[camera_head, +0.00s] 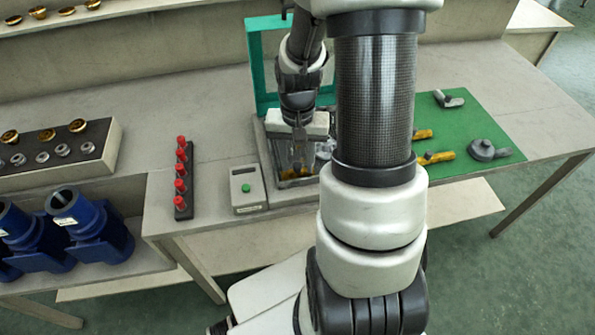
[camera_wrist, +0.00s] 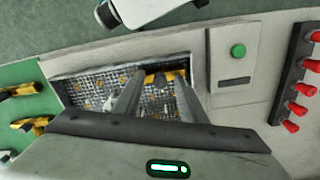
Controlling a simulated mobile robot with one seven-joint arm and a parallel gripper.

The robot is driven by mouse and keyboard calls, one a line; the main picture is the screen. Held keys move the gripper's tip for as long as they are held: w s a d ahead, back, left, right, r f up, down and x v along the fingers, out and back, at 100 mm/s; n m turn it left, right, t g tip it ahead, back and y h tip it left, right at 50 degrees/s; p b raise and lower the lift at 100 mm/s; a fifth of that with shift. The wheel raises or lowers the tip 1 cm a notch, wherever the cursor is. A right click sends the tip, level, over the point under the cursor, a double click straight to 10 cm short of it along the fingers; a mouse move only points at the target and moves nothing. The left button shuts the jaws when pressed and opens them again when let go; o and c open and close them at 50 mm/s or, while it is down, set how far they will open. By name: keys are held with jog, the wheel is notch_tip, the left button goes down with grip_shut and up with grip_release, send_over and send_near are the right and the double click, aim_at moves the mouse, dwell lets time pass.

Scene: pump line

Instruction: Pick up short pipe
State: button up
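My gripper (camera_head: 299,158) points down over a mesh-bottomed tray (camera_head: 266,165) on the bench. In the wrist view, its two fingers (camera_wrist: 158,84) stand apart with a gap between them. A yellow part with dark bits (camera_wrist: 171,76) lies at the tray's edge by the fingertips. I cannot tell whether the fingers touch it. A grey metal part (camera_head: 325,150) shows in the tray beside the gripper, partly hidden by my arm. I cannot tell for sure which piece is the short pipe.
A green mat (camera_head: 470,125) at the right holds yellow-handled tools (camera_head: 437,158) and grey parts (camera_head: 483,150). A teal frame (camera_head: 256,60) rises behind the tray. A button box (camera_head: 247,188), red-capped pieces (camera_head: 181,170) and blue pump housings (camera_head: 85,225) stand left.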

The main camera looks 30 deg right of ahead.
grip_shut()
jog(key=shift+r, duration=0.15)
notch_tip(320, 180, up, 9)
jog(key=p, duration=0.2)
notch_tip(320, 180, up, 6)
jog(key=p, duration=0.4)
send_over(297, 164)
dwell(0.3)
